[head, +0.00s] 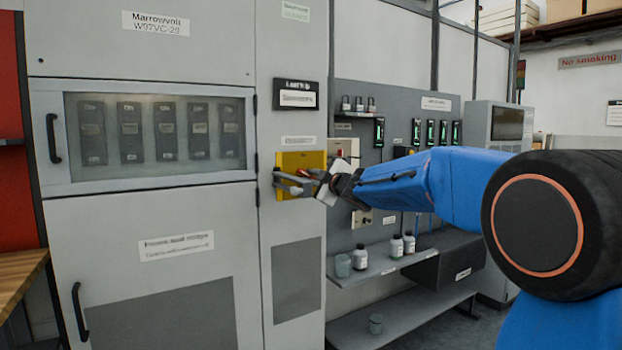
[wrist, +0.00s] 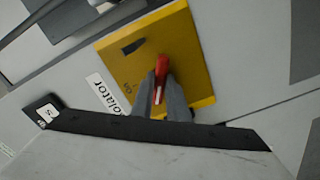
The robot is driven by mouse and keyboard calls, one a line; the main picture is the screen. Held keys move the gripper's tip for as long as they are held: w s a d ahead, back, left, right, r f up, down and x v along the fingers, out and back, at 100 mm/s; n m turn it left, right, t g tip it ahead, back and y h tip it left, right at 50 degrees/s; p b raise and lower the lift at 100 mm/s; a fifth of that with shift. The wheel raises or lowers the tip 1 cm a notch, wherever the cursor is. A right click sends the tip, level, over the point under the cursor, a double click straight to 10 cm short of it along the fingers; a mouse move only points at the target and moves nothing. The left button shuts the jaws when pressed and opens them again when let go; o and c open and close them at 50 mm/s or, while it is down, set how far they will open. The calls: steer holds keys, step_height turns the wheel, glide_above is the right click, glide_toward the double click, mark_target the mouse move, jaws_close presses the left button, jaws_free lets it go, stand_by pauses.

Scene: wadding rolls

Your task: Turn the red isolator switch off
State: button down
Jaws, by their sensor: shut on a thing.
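The red isolator switch handle (wrist: 161,70) stands out from a yellow plate (wrist: 198,65) in the wrist view. The yellow plate also shows in the head view (head: 302,160), on the narrow grey cabinet panel. My gripper (wrist: 162,92) is shut on the red handle, with one grey finger on each side of it. In the head view my gripper (head: 290,184) reaches the front of the yellow plate. There my gripper and wrist hide most of the handle. A white label reading "Isolator" (wrist: 112,93) is beside the plate, partly hidden.
A grey cabinet with a glazed door (head: 155,135) stands at the left. Right of the plate is a grey panel with small devices. Shelves below it hold white bottles (head: 397,246) and a grey cup (head: 342,266). A wooden bench edge (head: 22,280) shows at far left.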

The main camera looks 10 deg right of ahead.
steer(key=n, duration=0.6)
steer(key=shift+f, duration=0.1)
steer(key=shift+n, duration=0.3)
stand_by(0.3)
steer(key=c, duration=1.7)
jaws_free()
steer(key=shift+s, duration=0.15)
steer(key=shift+s+d, duration=0.1)
steer(key=shift+s, duration=0.2)
steer(key=v, duration=1.6)
steer(key=shift+s, duration=0.25)
